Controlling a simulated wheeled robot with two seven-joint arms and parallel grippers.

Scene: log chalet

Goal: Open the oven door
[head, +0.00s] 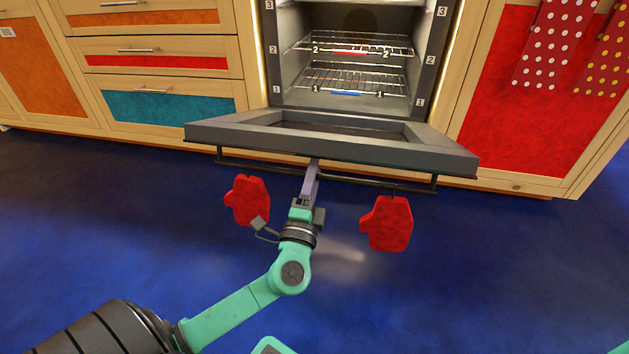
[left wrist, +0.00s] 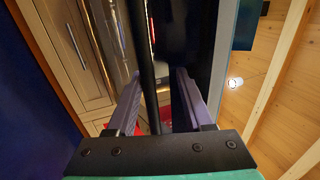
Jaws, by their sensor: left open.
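The oven door (head: 235,130) is swung down and lies about level in front of the oven. Its dark bar handle (head: 385,181) runs along the door's outer edge, toward me. My left gripper (head: 314,168) is at the middle of the handle, its tip by the door's edge. In the left wrist view its two purple fingers (left wrist: 159,80) are apart, with the dark handle bar (left wrist: 146,60) running between them. My right gripper is not in view.
Red oven mitts, one left (head: 248,200) and one right (head: 387,223), hang by the handle on both sides of my left arm. Wire racks (head: 350,80) sit inside the lit oven. Drawers (head: 165,108) stand left, a red cabinet (head: 530,110) right. The blue floor (head: 500,270) is clear.

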